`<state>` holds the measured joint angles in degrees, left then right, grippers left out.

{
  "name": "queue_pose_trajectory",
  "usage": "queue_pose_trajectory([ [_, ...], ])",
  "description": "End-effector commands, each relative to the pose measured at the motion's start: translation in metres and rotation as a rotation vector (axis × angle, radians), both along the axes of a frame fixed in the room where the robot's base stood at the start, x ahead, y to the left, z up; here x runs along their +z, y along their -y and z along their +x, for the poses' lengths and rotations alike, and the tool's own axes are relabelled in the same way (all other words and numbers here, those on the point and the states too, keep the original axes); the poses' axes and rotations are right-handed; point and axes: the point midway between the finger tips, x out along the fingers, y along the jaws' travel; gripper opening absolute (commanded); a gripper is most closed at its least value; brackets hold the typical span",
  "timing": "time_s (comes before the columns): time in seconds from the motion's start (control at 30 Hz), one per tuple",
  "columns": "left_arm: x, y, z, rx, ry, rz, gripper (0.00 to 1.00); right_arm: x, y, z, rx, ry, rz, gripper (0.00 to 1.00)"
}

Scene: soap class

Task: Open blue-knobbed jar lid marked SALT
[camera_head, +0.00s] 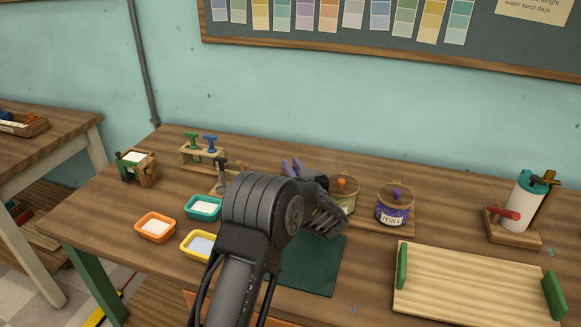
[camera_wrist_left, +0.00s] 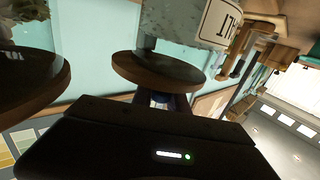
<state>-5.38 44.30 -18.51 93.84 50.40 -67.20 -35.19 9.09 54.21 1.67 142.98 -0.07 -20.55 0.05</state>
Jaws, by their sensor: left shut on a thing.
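The SALT jar (camera_wrist_left: 185,18) shows upside down in the left wrist view, its label cut to the last letters. Its round brown lid (camera_wrist_left: 158,72) lies against the jar's glass; I see no clear gap. A dark blue knob (camera_wrist_left: 165,99) stands on the lid, partly hidden by my gripper's dark housing. My left gripper (camera_head: 291,167) is shut on this knob. In the head view my arm hides the SALT jar. My right gripper is not in view.
An orange-knobbed jar (camera_head: 343,190) and a purple-knobbed PETALS jar (camera_head: 394,205) stand close on the right. A teal tray (camera_head: 203,207), an orange tray (camera_head: 155,228) and a stamp rack (camera_head: 201,155) are left. A wooden board (camera_head: 470,285) lies front right.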

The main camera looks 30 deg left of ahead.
Motion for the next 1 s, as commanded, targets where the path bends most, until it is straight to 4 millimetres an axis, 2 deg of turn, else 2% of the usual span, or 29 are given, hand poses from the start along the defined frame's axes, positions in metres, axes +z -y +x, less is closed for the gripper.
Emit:
queue_pose_trajectory([
  [0.03, 0.001, 0.001, 0.001, -0.002, 0.002, 0.0, 0.0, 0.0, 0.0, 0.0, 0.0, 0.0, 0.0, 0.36],
  [0.07, 0.001, 0.001, 0.001, -0.002, 0.002, 0.0, 0.22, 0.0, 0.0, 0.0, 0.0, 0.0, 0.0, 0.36],
  [0.27, 0.001, 0.0, 0.0, -0.002, 0.002, 0.0, 0.38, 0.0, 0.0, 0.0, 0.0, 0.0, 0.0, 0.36],
  [0.63, 0.0, 0.004, -0.002, -0.003, 0.0, -0.001, 0.39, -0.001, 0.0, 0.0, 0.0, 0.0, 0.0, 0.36],
  [0.77, -0.001, 0.016, -0.011, -0.004, 0.0, -0.002, 0.39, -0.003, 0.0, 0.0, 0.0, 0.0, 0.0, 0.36],
  [1.0, -0.001, 0.048, -0.034, -0.004, 0.001, -0.001, 0.39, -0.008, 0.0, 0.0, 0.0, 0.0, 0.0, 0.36],
])
